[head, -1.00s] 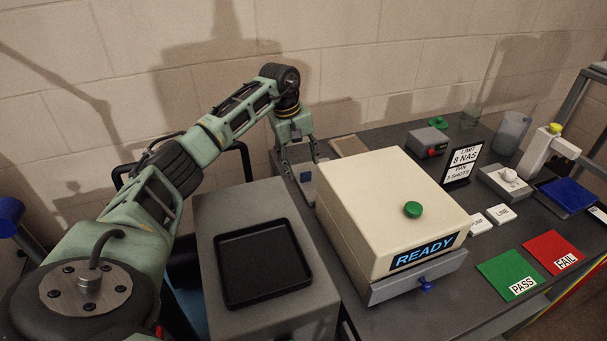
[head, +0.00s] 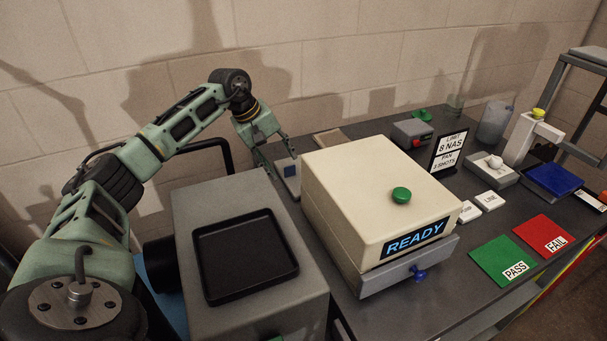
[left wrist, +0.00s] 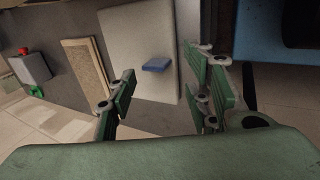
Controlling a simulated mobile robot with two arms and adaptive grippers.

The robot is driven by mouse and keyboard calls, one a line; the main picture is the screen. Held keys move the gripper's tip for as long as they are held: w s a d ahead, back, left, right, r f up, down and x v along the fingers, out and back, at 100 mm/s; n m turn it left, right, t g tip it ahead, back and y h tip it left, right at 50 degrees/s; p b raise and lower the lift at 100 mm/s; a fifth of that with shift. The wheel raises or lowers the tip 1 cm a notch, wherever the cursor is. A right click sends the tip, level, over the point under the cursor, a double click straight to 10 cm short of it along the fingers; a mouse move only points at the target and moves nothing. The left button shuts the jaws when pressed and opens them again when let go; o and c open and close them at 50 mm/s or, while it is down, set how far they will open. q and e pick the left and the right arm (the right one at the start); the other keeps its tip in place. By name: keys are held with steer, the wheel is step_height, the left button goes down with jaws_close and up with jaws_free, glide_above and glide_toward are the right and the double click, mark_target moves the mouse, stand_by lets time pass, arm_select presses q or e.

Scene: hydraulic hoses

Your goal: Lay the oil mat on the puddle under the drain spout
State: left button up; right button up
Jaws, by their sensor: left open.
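No contact is visible. No puddle is visible. A dark cylinder (head: 158,254) sticks out left of the grey cabinet; I cannot tell if it is the drain spout. My right gripper is not visible.
The grey cabinet (head: 192,318) carries a black tray (head: 245,256). The cream READY box (head: 365,182) stands on the dark bench. A tan board (head: 331,139) lies behind it. Green PASS (head: 497,257) and red FAIL (head: 535,232) mats lie at the front right.

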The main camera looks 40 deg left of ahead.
mark_target(285, 168)
arm_select(q)
steer(key=p+x, duration=0.1)
steer(key=x, duration=0.3)
steer(key=shift+w+f+p, duration=0.25)
steer(key=shift+p, duration=0.15)
steer(key=shift+w+f, duration=0.1)
steer(key=shift+f, duration=0.25)
steer(key=shift+c, duration=0.3)
steer(key=shift+c, duration=1)
steer(key=c, duration=0.8)
